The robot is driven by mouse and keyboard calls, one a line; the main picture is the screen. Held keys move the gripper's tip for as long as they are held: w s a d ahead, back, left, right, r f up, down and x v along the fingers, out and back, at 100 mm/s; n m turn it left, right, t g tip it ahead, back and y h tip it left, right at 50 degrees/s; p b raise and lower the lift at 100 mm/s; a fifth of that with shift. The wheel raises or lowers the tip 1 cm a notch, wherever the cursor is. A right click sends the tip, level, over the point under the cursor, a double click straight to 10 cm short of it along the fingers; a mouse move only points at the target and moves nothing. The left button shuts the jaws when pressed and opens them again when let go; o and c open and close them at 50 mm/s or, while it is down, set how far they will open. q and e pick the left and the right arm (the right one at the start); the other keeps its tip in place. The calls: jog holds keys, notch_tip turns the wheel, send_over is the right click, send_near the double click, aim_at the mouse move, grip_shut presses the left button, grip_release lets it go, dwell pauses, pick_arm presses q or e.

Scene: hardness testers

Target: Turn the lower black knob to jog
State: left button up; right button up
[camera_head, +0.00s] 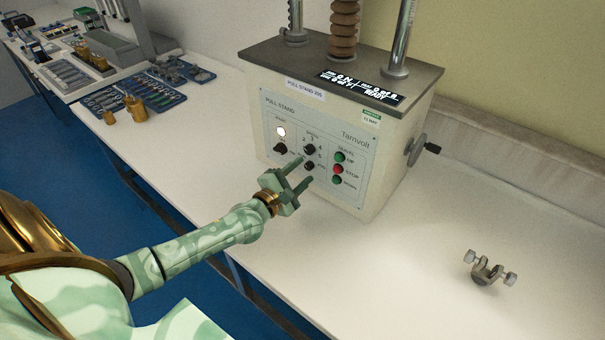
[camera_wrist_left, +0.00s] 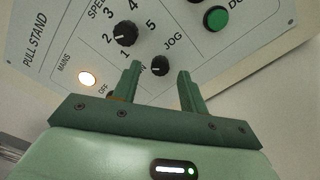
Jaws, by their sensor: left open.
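The lower black knob (camera_head: 309,165) sits on the pull stand's light front panel, below the speed knob (camera_head: 310,149). In the left wrist view the lower knob (camera_wrist_left: 160,66) shows beside the word JOG, between my fingertips in the picture. My left gripper (camera_head: 302,173) is open, with its two green fingers pointing at the panel just in front of this knob. I cannot tell whether the fingers touch it. The knob's pointer direction is too small to read surely. My right gripper is not in view.
The pull stand (camera_head: 385,140) stands on a white bench. Beside the knobs are green and red travel buttons (camera_head: 338,169); at left are a mains knob (camera_head: 280,148) and lit lamp (camera_head: 281,131). A metal clamp (camera_head: 487,268) lies at right. Tool trays (camera_head: 152,91) sit back left.

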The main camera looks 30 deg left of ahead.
pick_arm(q)
jog(key=shift+w, duration=0.5)
grip_shut()
